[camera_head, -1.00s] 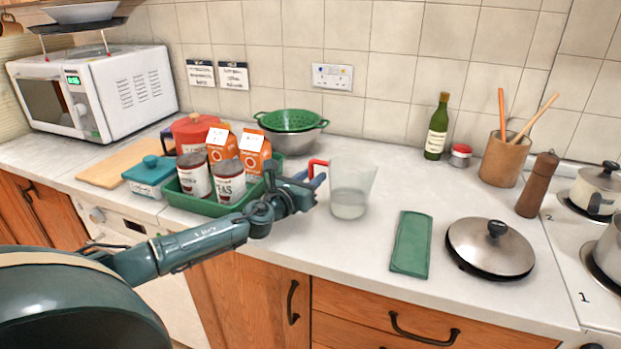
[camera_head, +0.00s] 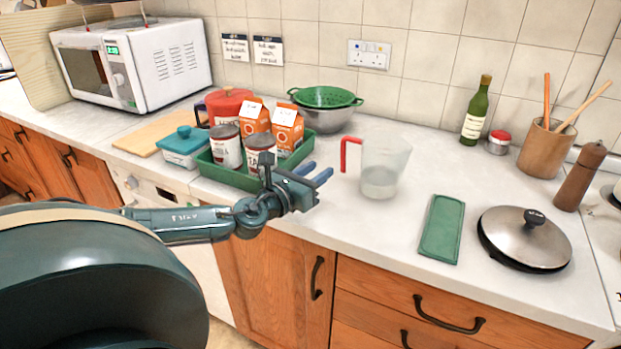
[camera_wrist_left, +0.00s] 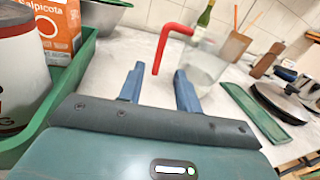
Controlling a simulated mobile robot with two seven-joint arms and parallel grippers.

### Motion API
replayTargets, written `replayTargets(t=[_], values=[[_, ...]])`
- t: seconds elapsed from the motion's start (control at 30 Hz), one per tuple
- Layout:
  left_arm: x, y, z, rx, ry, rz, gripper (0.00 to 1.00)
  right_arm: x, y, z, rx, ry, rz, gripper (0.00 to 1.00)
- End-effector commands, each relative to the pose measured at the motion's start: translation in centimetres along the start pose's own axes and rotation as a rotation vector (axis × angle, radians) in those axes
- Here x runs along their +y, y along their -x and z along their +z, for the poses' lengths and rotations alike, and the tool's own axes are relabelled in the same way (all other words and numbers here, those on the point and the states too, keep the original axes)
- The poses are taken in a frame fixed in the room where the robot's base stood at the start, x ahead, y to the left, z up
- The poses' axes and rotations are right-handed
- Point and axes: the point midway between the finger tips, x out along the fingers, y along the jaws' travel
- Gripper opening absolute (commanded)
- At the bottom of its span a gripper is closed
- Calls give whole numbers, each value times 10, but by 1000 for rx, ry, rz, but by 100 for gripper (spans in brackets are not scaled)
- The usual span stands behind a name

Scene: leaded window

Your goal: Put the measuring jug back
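The measuring jug (camera_head: 384,168) is clear with a red handle and stands upright on the counter, right of the green tray. Its handle points left, toward my left gripper. My left gripper (camera_head: 322,175) is open and empty, left of the jug and apart from it, with its blue fingers pointing to it. In the left wrist view the jug (camera_wrist_left: 203,66) and its red handle show beyond the two spread fingertips (camera_wrist_left: 160,78). My right gripper is not in view.
The green tray (camera_head: 228,177) with tins and orange cartons stands close behind my left gripper. A green colander in a steel bowl (camera_head: 326,121) is behind. A green cloth-like slab (camera_head: 441,230) and a lidded pan (camera_head: 524,238) lie right of the jug. Counter in front of the jug is clear.

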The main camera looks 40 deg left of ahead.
Motion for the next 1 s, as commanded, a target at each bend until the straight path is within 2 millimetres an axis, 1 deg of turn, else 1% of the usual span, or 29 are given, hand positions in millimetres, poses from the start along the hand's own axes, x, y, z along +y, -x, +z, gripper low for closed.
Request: replayTargets(t=[0.03,0.1,0.27,1.0], values=[[0,6,-2,3,-2,-1,34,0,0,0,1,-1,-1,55],[0,11,-1,2,-3,-2,34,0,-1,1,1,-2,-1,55],[-1,18,0,0,0,-2,34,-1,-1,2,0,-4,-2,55],[-1,19,1,-1,1,-3,34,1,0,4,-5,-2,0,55]])
